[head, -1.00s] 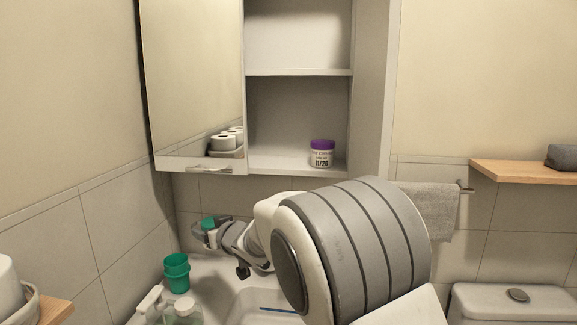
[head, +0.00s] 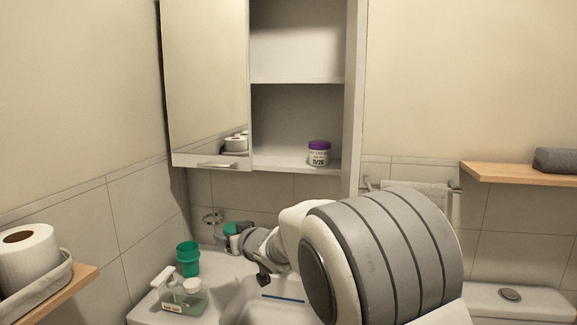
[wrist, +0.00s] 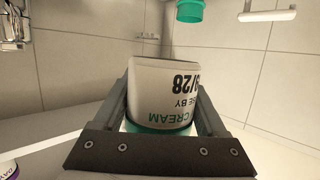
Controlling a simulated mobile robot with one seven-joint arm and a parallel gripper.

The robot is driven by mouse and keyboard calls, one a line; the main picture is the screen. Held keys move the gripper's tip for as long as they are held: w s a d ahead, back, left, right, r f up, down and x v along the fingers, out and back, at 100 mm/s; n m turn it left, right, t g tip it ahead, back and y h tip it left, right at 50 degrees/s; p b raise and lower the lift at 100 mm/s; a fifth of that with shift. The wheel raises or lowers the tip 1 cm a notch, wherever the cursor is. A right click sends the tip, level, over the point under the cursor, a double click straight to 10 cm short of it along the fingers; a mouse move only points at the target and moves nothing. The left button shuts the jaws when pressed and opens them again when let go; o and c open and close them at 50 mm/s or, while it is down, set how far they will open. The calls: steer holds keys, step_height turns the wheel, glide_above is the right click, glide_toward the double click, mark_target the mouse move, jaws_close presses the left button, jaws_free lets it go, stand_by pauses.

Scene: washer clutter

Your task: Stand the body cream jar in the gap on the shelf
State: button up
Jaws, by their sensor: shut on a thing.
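My gripper (wrist: 165,112) is shut on a white jar (wrist: 163,85) with a green lid. Its label reads "CREAM", "USE BY" and "/28", upside down in the wrist view. In the head view the jar (head: 231,229) and my gripper (head: 243,238) are low over the back of the sink, below the cabinet, with the lid upward. The open cabinet shelf (head: 275,161) holds a white jar with a purple lid (head: 319,153) at its right; bare shelf lies to that jar's left. My arm hides part of the basin.
The mirror door (head: 208,85) covers the cabinet's left. A green cup (head: 187,260) and a pump bottle (head: 183,299) stand on the sink's left. A wooden shelf with toilet paper (head: 28,250) is at left; another wooden shelf (head: 510,173) is at right.

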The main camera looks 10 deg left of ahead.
steer(key=s+d+f+m+t+h, duration=0.1)
steer(key=s+d+f+m+h, duration=0.1)
steer(key=d+f, duration=0.5)
steer(key=s+d+f+m+t+h, duration=0.1)
steer(key=s+d+f+m+h, duration=0.2)
steer(key=d, duration=1.5)
steer(key=s+d+f+m+t+h, duration=0.1)
steer(key=s+d+f+m+h, duration=0.2)
steer(key=d+f, duration=0.8)
steer(key=shift+s+d+f+h, duration=0.4)
steer(key=shift+s+d+h, duration=0.25)
steer(key=shift+d, duration=0.2)
steer(key=shift+w, duration=0.1)
